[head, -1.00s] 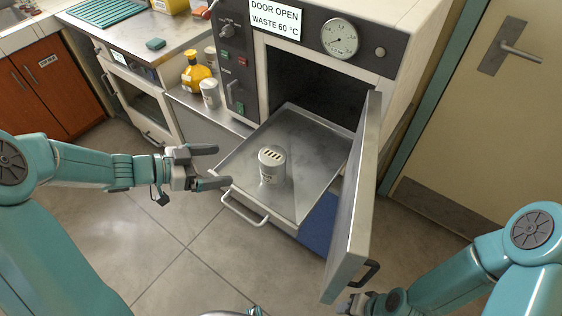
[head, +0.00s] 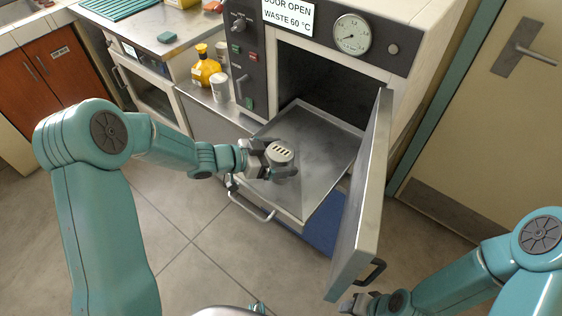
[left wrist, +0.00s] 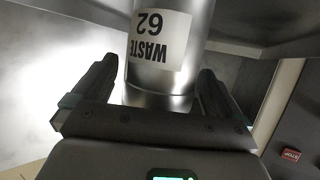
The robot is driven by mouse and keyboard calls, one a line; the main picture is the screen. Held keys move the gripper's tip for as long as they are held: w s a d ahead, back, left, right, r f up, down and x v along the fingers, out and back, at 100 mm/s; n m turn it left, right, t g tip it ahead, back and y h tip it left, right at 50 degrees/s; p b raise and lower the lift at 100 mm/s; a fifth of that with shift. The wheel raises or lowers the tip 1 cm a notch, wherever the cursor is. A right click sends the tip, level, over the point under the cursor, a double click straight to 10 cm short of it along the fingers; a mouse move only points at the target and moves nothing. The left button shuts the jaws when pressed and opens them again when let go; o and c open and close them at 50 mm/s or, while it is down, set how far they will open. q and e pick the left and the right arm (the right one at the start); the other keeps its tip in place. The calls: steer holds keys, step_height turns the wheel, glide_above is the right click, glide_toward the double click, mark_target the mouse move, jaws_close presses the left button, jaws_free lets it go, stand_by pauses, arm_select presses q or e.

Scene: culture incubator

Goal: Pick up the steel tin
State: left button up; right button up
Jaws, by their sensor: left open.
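The steel tin (head: 281,154) stands on the pulled-out metal tray (head: 318,183), its slotted lid on top. In the left wrist view the tin (left wrist: 165,75) is shiny, with a white label reading WASTE 62 upside down. My left gripper (head: 275,161) is open, with its fingers on either side of the tin. In the left wrist view its fingers (left wrist: 152,82) flank the lower part of the picture of the tin, with small gaps showing. The tin's lower body is hidden by the gripper in the head view. My right gripper (head: 356,303) is low at the bottom, its jaws unclear.
The incubator door (head: 362,200) stands open right of the tray. The tray's front handle (head: 250,207) juts out below my left gripper. A yellow bottle (head: 206,70) and a white cup (head: 220,88) stand on the side shelf. The floor in front is clear.

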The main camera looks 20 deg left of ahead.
arm_select(q)
steer(key=shift+w+d+f, duration=0.1)
steer(key=shift+w+d, duration=0.05)
steer(key=shift+w, duration=0.05)
steer(key=c, duration=1.2)
